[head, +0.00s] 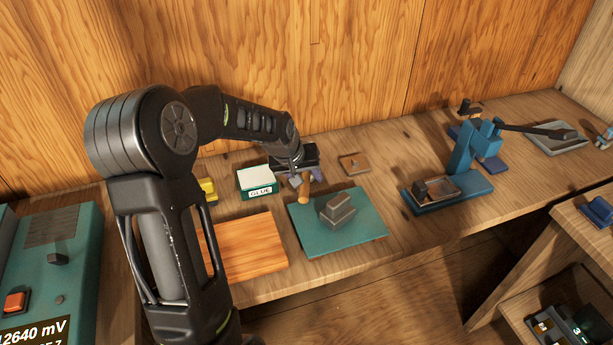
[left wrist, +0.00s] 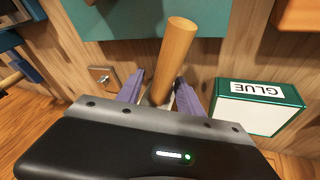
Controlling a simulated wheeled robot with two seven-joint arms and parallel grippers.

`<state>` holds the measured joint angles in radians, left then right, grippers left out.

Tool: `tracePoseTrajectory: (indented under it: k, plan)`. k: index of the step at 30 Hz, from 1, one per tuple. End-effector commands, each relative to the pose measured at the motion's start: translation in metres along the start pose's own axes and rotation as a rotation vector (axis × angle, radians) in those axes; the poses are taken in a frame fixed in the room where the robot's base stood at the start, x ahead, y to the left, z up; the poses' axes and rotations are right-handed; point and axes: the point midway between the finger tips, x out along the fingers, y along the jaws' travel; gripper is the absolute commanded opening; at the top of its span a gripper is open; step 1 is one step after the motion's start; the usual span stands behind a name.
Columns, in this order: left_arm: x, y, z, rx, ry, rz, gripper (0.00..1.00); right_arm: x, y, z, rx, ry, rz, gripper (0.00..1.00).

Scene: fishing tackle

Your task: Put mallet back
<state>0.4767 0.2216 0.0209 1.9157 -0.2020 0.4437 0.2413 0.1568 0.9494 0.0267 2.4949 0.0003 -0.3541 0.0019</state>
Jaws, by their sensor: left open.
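A tan wooden handle (left wrist: 174,50), which looks like the mallet's, rises between the fingers in the left wrist view. Its far end points toward the teal board. The mallet's head is hidden behind my gripper body. In the head view only a short tan piece of the mallet (head: 304,189) shows below my wrist, at the back edge of the teal board. My left gripper (left wrist: 159,80) is open, with one purple finger on each side of the handle. Contact cannot be told. In the head view the left gripper (head: 297,180) is small and partly hidden. My right gripper is not in view.
The teal board (head: 355,240) carries a stepped grey block (head: 337,209). A green GLUE box (head: 257,181) stands close beside the gripper. An orange wooden board (head: 250,250) lies in front, and a small square plate (head: 354,163) behind. A blue vise-like stand (head: 460,155) is at right.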

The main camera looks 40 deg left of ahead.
Motion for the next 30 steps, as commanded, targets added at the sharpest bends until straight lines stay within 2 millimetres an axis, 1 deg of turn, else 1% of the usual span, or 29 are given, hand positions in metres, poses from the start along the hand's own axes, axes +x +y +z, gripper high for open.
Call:
tracePoseTrajectory:
  k: [5,15,18,22,30]
  plan:
    - [-0.023,0.000,-0.001,0.000,0.005,0.000,0.44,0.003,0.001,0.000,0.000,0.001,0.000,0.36]
    - [-0.092,0.000,-0.001,0.000,0.006,0.001,0.44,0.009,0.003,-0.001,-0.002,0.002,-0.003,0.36]
    - [-0.107,0.000,-0.001,0.001,0.004,0.001,0.44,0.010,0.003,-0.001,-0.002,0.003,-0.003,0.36]
    - [-0.117,0.000,0.000,0.000,0.002,0.000,0.44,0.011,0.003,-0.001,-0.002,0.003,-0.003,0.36]
    - [-0.119,0.000,0.000,0.000,0.000,0.000,0.44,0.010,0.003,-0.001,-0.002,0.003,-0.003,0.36]
